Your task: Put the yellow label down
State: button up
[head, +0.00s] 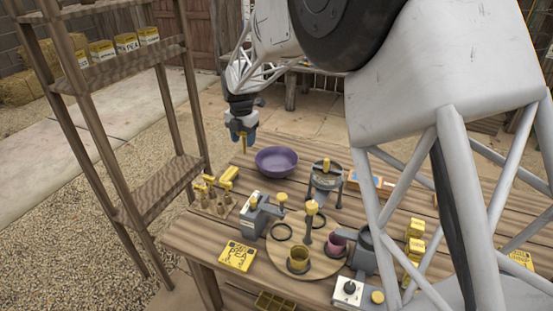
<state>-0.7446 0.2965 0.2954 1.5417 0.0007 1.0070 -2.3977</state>
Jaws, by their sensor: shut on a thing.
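My gripper (242,128) is small in the head view, above the far left part of the wooden table. It is shut on the yellow label (244,143), a narrow yellow piece that hangs below the fingers, close to the left of the purple bowl. I cannot tell from this view whether the label's lower end touches the table. A wooden block (216,206) holding several small upright pegs with some yellow tops stands nearer, at the table's left edge.
The purple bowl (277,160) is right of my gripper. A yellow item (229,174) lies near the left edge. A grey device (254,216), a round board (318,266) with cups and a yellow card (237,256) fill the front. A wooden shelf (156,187) stands close on the left.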

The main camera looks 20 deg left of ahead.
jog(key=w+d, duration=0.4)
jog(key=w, duration=0.7)
jog(key=f, duration=0.5)
jog(key=shift+w+d+f, duration=0.1)
jog(key=shift+d, duration=0.25)
notch_tip(320, 180, down, 6)
jog(key=shift+f, duration=0.25)
jog(key=shift+f, duration=1.75)
jog(key=shift+f, duration=0.1)
